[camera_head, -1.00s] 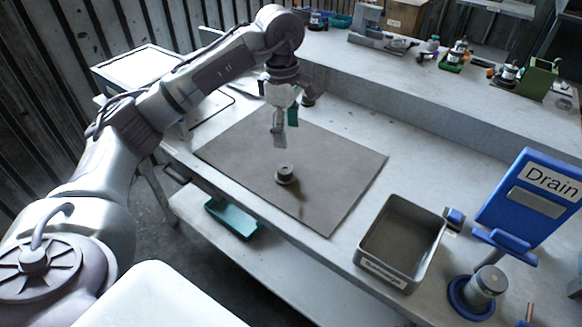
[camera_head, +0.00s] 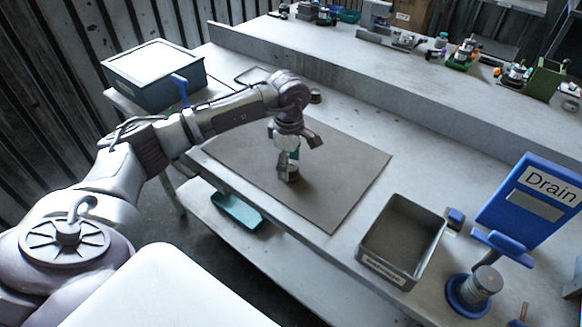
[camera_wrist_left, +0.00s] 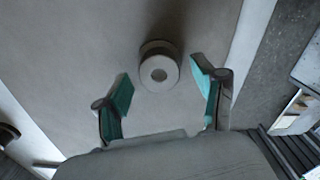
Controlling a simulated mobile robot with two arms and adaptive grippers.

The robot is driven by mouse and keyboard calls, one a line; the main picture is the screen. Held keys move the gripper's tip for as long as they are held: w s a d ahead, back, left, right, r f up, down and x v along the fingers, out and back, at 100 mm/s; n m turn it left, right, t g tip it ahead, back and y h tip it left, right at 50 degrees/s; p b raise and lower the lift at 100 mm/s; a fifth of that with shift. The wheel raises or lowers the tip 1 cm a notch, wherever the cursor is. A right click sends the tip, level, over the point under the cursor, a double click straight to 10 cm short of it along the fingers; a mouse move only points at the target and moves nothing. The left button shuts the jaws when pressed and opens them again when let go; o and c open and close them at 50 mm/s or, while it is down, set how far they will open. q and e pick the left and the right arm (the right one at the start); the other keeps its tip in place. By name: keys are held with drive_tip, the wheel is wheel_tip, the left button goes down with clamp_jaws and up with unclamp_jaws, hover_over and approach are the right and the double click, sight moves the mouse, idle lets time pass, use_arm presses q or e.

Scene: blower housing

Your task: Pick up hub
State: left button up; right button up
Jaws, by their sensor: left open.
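The hub is a small round grey piece with a central hole. In the left wrist view the hub (camera_wrist_left: 159,68) lies on the mat, slightly beyond and between the open fingers. In the head view the hub (camera_head: 293,174) is partly hidden behind my left gripper (camera_head: 289,168), which points down over it. In the left wrist view my left gripper (camera_wrist_left: 163,98) has its two green-padded fingers spread wide, one on each side, with nothing between them touching. My right gripper is not in view.
The brown mat (camera_head: 340,185) is otherwise mostly clear. A grey labelled bin (camera_head: 375,262) stands right of it, near a blue "Drain" sign (camera_head: 530,205) and a blue-based cylinder (camera_head: 484,284). A lidded box (camera_head: 150,80) is at the back left. A raised ledge (camera_head: 380,75) runs behind.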

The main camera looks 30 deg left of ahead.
use_arm(q)
drive_tip(key=shift+f, duration=0.45)
clamp_jaws()
